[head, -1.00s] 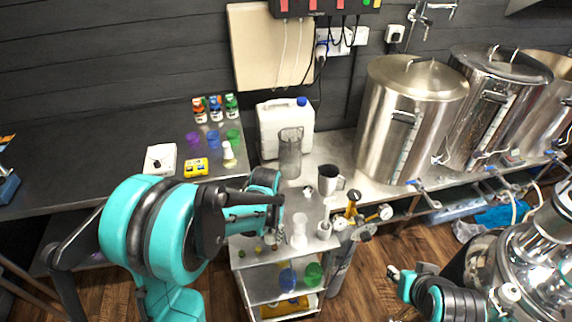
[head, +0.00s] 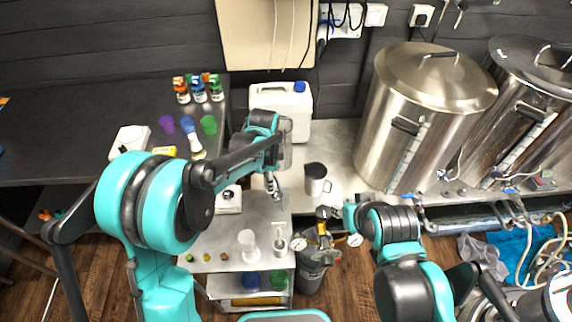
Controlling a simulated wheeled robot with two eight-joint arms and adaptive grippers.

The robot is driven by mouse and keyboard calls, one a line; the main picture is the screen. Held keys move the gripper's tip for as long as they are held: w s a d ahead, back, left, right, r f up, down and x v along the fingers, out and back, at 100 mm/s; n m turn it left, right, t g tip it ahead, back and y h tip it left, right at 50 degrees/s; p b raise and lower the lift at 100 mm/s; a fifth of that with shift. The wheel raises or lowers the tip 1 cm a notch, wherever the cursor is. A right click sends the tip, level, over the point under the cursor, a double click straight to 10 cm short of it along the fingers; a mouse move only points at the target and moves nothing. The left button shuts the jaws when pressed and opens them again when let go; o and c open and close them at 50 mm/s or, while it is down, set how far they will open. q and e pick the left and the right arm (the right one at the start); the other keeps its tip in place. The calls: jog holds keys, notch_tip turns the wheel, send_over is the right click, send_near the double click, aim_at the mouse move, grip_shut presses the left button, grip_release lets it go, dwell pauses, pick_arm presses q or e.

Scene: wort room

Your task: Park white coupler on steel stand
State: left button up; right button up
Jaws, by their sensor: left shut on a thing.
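My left gripper (head: 271,186) is shut on a small pale, metallic-looking thing above the back right of the steel cart (head: 214,248). The arm hides much of it, so I cannot tell whether it is the white coupler. A small steel piece with an upright rod (head: 280,244) stands on the cart's front right corner; I cannot tell whether it is the steel stand. My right gripper (head: 349,212) is near the bench's front edge, right of the cart, its fingers too small to read.
A white flask (head: 248,246) and a white scale (head: 229,199) stand on the cart. Large kettles (head: 425,110) fill the right.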

aim_at(275, 189)
pick_arm(q)
jog(key=shift+w+d+r+m, duration=0.1)
jog(key=shift+w+d+m, duration=0.2)
jog(key=shift+d, duration=0.25)
jog(key=shift+w+d+m, duration=0.15)
jog(key=shift+d+m, duration=0.15)
jog(key=shift+d, duration=0.2)
jog(key=shift+s+f+b, duration=0.1)
jog(key=shift+f+b, duration=0.45)
jog(key=shift+f, duration=0.15)
jog(key=shift+f+b, duration=1.4)
jog(key=shift+f, duration=0.75)
pick_arm(e)
jog(key=shift+w+d+f, duration=0.15)
jog(key=shift+f, duration=0.8)
jog(key=shift+w+d+f, duration=0.1)
jog(key=shift+d+f, duration=0.05)
jog(key=shift+f, duration=0.8)
pick_arm(q)
jog(key=shift+a, duration=0.1)
pick_arm(e)
jog(key=shift+f, duration=0.1)
pick_arm(q)
jog(key=shift+f+b, duration=0.55)
pick_arm(e)
jog(key=shift+f, duration=0.45)
pick_arm(q)
jog(key=o, duration=0.9)
jog(key=shift+c, duration=0.2)
